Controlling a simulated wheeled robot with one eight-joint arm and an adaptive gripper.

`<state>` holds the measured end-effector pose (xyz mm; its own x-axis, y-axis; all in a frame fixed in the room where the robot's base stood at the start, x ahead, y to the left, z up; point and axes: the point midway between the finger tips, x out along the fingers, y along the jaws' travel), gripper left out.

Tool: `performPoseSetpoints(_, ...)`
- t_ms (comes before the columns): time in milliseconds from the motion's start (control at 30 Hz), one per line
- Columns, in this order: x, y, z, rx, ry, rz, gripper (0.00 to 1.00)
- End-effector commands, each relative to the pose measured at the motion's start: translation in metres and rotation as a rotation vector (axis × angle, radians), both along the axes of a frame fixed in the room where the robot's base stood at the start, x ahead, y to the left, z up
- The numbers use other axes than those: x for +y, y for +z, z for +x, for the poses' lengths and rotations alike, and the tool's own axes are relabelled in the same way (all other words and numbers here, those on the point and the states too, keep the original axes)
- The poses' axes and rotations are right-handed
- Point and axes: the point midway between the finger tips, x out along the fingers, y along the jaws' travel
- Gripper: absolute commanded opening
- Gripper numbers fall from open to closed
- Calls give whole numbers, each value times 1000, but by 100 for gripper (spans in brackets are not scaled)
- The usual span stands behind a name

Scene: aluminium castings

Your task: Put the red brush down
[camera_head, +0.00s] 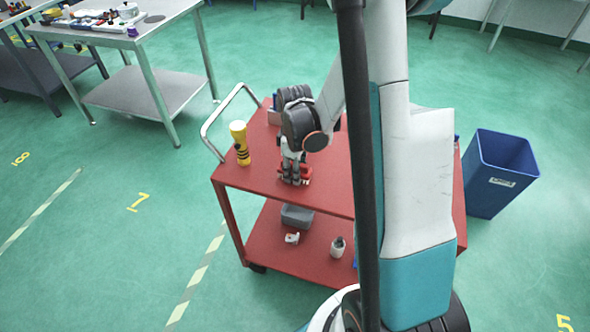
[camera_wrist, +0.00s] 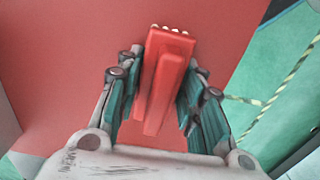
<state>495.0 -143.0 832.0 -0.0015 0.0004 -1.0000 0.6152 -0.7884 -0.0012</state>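The red brush (camera_wrist: 168,75) shows in the wrist view as a long red body with pale bristle tufts at its far end. My gripper (camera_wrist: 164,72) has one finger on each side of it, close against its sides, and looks shut on it. In the head view my gripper (camera_head: 292,174) points down at the front left of the red cart's top (camera_head: 245,176), with the brush (camera_head: 304,172) at its fingertips. The brush is at or just above the cart top; I cannot tell whether it touches. My gripper's fingers hide part of it.
A yellow and black bottle (camera_head: 240,143) stands on the cart top to the left of my gripper. A grey box (camera_head: 297,215) and a small bottle (camera_head: 338,247) are on the lower shelf. A blue bin (camera_head: 498,172) stands right of the cart. Cart top between bottle and gripper is clear.

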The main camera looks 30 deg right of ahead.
Motion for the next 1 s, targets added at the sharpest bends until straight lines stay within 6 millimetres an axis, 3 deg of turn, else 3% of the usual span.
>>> performPoseSetpoints(500,0,7,0,0,0,0,53)
performPoseSetpoints(1000,0,102,0,0,0,0,53)
